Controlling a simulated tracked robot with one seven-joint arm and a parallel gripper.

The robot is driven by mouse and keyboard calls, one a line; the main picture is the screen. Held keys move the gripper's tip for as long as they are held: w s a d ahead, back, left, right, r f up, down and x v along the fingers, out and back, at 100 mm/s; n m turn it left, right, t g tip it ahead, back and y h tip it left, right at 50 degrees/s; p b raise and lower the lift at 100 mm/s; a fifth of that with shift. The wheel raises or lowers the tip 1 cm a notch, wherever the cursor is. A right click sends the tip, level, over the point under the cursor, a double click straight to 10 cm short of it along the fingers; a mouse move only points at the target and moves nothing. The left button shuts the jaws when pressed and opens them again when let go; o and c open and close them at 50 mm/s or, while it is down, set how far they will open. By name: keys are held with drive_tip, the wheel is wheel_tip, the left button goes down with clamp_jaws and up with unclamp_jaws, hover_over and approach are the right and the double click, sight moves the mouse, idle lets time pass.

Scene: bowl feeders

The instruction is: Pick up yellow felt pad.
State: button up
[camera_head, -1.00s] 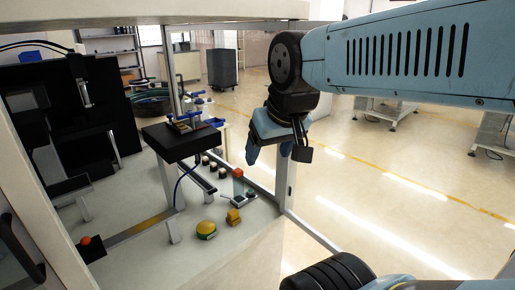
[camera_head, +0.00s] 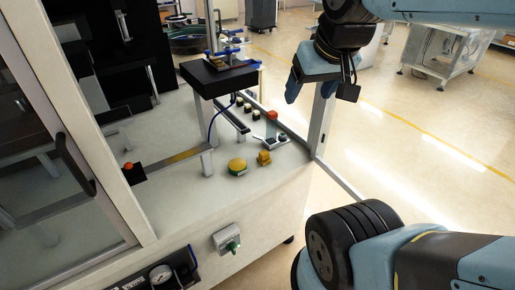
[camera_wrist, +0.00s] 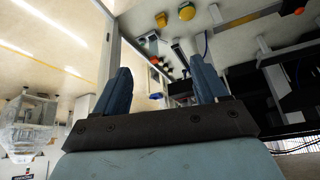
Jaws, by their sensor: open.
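A round yellow pad-like disc (camera_head: 237,165) with green at its edge lies on the pale bench top. A smaller yellow block-like piece (camera_head: 264,157) stands just right of it. I cannot tell for certain which is the felt pad. In the wrist view the round yellow piece (camera_wrist: 187,11) is at the top edge, with the smaller yellow-orange piece (camera_wrist: 162,19) to its left. My gripper (camera_head: 292,90) hangs above and to the right of them, apart from both. Its two blue fingers are spread with nothing between them, as the wrist view also shows (camera_wrist: 162,85).
A black raised box (camera_head: 215,78) on legs stands behind the yellow pieces. A red cube (camera_head: 272,115) and several small dark parts lie near it. A metal frame post (camera_head: 324,120) rises at the bench's right edge. A glazed door frame (camera_head: 75,150) is at left.

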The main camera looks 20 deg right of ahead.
drive_tip(key=shift+c, duration=0.3)
drive_tip(key=m+g, duration=0.6)
drive_tip(key=m, duration=2.6)
hover_over(264, 152)
wheel_tip(264, 152, down, 27)
drive_tip(key=f, duration=0.8)
drive_tip(key=shift+w+a+f, duration=0.15)
drive_tip(key=shift+w+f, duration=0.05)
drive_tip(key=shift+f, duration=0.2)
drive_tip(key=shift+s+f, duration=0.2)
drive_tip(key=shift+f, duration=2.4)
